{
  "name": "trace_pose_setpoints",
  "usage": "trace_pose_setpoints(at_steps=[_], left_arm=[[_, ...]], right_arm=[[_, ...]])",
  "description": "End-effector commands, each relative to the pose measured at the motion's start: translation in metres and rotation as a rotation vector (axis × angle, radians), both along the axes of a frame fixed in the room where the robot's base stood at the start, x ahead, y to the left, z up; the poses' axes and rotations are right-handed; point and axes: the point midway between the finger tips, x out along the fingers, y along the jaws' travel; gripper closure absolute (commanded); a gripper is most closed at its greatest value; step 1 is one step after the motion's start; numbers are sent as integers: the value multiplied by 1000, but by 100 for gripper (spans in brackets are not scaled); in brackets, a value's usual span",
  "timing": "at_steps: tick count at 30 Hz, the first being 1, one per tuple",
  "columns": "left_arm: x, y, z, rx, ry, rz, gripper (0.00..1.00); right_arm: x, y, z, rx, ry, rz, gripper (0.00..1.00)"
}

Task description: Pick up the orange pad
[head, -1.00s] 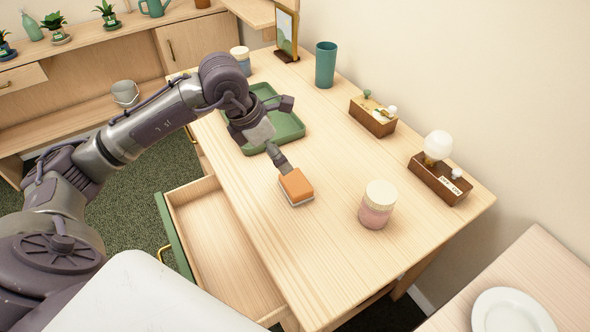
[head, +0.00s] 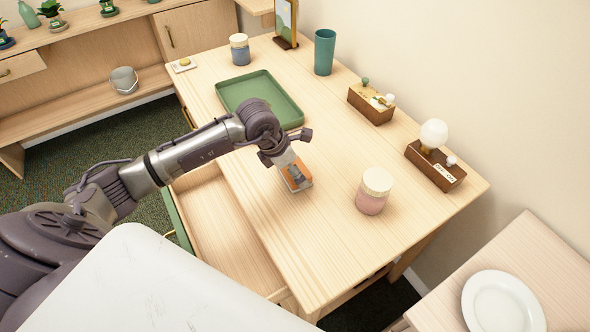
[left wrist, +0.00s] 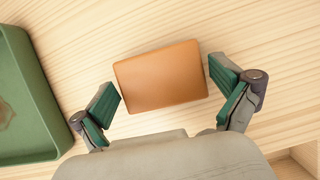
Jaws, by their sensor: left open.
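The orange pad (head: 291,184) lies on the wooden table, partly hidden by my left gripper in the head view. In the left wrist view the pad (left wrist: 161,77) shows as an orange rectangle, slightly tilted, between the fingers. My left gripper (left wrist: 166,90) is open above the pad, with one green-padded finger on either side and the pad reaching past the fingertips. In the head view my left gripper (head: 297,177) points down over the pad. My right gripper is not in view.
A green tray (head: 228,95) sits behind the pad. A pink jar (head: 372,192) stands to the right. Wooden boxes (head: 371,104) (head: 436,171) and a teal cup (head: 324,52) line the wall side. An open drawer (head: 225,225) juts out at the front left.

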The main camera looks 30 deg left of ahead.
Motion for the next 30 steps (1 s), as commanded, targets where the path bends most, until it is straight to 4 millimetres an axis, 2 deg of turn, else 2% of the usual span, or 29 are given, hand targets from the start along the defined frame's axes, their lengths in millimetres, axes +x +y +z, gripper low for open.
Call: trace_pose_setpoints(at_steps=[3, 9, 18, 26, 30], left_arm=[[2, -2, -7, 1, 0, -2, 0], [2, -2, -8, 2, 0, -1, 0], [2, -2, -7, 2, 0, -1, 45], [3, -1, -4, 1, -2, -1, 45], [4, -1, 15, 2, -7, -1, 45]], right_arm=[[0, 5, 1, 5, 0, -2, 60], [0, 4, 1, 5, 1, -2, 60], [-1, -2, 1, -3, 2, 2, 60], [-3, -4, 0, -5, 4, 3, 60], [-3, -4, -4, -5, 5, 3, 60]])
